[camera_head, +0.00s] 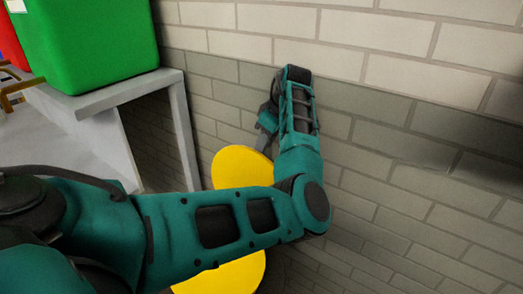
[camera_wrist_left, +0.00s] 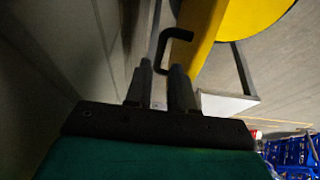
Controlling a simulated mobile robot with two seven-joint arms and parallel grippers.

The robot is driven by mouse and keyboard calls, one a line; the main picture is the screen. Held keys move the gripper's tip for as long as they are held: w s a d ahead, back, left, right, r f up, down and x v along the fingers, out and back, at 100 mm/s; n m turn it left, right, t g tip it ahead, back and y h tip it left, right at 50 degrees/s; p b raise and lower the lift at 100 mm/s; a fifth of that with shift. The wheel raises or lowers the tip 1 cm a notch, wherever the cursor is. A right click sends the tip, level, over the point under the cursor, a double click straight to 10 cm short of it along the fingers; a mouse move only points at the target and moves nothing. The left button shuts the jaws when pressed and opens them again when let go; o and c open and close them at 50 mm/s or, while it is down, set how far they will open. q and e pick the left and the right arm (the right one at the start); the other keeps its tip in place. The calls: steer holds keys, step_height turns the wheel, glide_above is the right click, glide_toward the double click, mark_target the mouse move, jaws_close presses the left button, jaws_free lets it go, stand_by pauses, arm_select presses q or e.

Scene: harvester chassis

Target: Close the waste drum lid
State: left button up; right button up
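A yellow round lid (camera_head: 240,167) shows partly behind my left arm, low by the brick wall, with more yellow below the arm. It also shows at the top of the left wrist view (camera_wrist_left: 248,18). A dark bent handle (camera_wrist_left: 176,34) stands out from its edge. My left gripper (camera_head: 266,132) is beside the lid's upper edge, close to the wall. In the left wrist view its two fingers are parted, with the near end of the handle at the fingertips. I cannot tell whether they touch it. The drum body is hidden or cannot be told apart. My right gripper is out of view.
A green bin (camera_head: 95,45) stands on a grey table (camera_head: 130,92) at the left, with a red thing behind it. The brick wall (camera_head: 400,130) runs close along the right and back. Blue crates (camera_wrist_left: 292,152) show at the lower right of the wrist view.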

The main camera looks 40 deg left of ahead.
arm_select(q)
steer(key=shift+x, duration=1.85)
steer(key=shift+c, duration=0.5)
jaws_close()
